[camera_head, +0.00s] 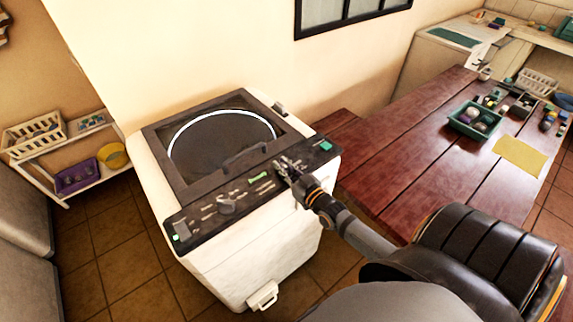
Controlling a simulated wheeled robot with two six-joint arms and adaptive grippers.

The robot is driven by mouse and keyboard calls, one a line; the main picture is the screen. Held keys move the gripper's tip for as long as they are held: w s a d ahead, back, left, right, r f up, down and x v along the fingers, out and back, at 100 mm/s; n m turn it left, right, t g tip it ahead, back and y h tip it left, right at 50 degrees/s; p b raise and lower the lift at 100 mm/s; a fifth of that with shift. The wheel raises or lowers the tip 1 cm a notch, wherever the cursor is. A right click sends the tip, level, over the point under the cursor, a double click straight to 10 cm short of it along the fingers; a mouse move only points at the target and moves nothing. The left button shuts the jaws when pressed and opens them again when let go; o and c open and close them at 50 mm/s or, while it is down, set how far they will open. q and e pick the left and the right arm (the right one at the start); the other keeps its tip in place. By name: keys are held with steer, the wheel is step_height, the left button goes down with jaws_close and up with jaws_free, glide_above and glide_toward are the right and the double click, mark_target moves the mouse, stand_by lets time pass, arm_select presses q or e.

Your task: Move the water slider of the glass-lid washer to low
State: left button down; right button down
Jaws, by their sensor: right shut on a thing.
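The glass-lid washer (232,258) stands left of centre, a white top-loader with a dark round window in its closed lid (222,142). Its black control panel (205,232) runs along the front edge, with a knob (227,205), a green display (326,146) at the right and several small controls. My right gripper (284,168) is at the right part of this panel, shut on a small control there. The gripper hides that control, so I cannot tell the water slider's setting. My left gripper is not in view.
A wooden table (440,150) stands at the right, with a green crate (474,121), a yellow cloth (520,155) and several small items. A white shelf (75,155) with baskets is at the left. Tiled floor (110,250) is clear left of the washer.

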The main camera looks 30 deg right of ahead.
steer(key=shift+f, duration=0.15)
steer(key=c, duration=1.6)
jaws_free()
steer(key=shift+a, duration=0.1)
steer(key=o, duration=0.3)
steer(key=shift+s+a, duration=0.1)
steer(key=shift+a, duration=0.15)
steer(key=shift+d, duration=0.2)
steer(key=s, duration=1.2)
steer(key=shift+d, duration=0.4)
